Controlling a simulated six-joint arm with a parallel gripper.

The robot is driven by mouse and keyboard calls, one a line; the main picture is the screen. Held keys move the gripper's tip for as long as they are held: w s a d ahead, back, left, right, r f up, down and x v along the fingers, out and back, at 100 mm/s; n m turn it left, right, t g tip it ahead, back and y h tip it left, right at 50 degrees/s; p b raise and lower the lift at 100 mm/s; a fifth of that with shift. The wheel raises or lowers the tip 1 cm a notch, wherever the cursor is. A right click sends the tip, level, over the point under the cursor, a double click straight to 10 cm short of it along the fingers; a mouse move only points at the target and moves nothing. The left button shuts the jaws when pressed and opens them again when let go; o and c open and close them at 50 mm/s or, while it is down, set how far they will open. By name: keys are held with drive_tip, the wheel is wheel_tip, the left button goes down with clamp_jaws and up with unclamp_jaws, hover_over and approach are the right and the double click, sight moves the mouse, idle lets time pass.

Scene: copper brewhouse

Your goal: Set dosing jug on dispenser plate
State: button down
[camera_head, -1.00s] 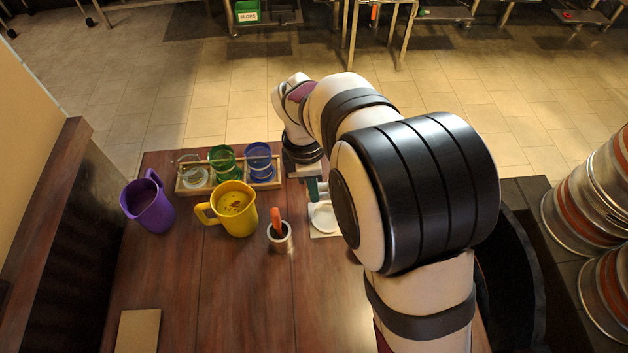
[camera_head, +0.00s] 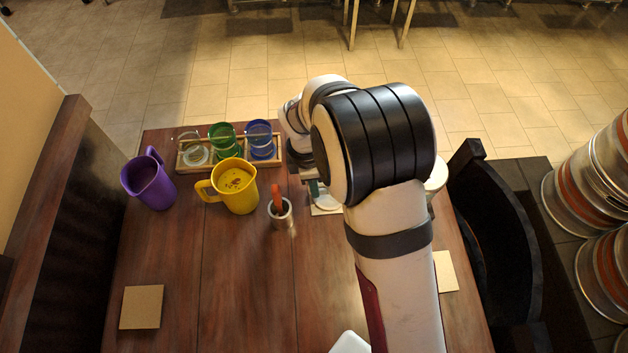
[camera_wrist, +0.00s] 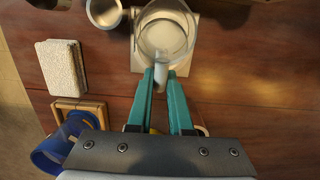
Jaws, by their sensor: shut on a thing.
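The dosing jug (camera_wrist: 165,35) looks clear and pale in the wrist view, with a whitish handle. It is over the white square dispenser plate (camera_wrist: 137,58); I cannot tell whether it rests on it or hangs just above. My gripper (camera_wrist: 161,78) has teal fingers shut on the jug's handle. In the head view my gripper (camera_head: 313,190) is partly hidden by my arm, at the left side of the plate (camera_head: 318,211), and most of the jug is covered.
Left of the plate stand a metal cup (camera_head: 281,219) with an orange-handled tool, a yellow jug (camera_head: 240,196) and a purple jug (camera_head: 152,186). A wooden rack (camera_head: 232,165) with glasses is behind them. A brown square (camera_head: 142,307) lies front left. The table's front middle is mostly clear.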

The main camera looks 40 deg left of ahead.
drive_tip(key=shift+s+f, duration=0.1)
drive_tip(key=c, duration=0.8)
unclamp_jaws()
drive_tip(key=shift+o, duration=0.2)
wheel_tip(320, 180, up, 16)
drive_tip(key=s+a, duration=0.1)
drive_tip(key=shift+f, duration=0.1)
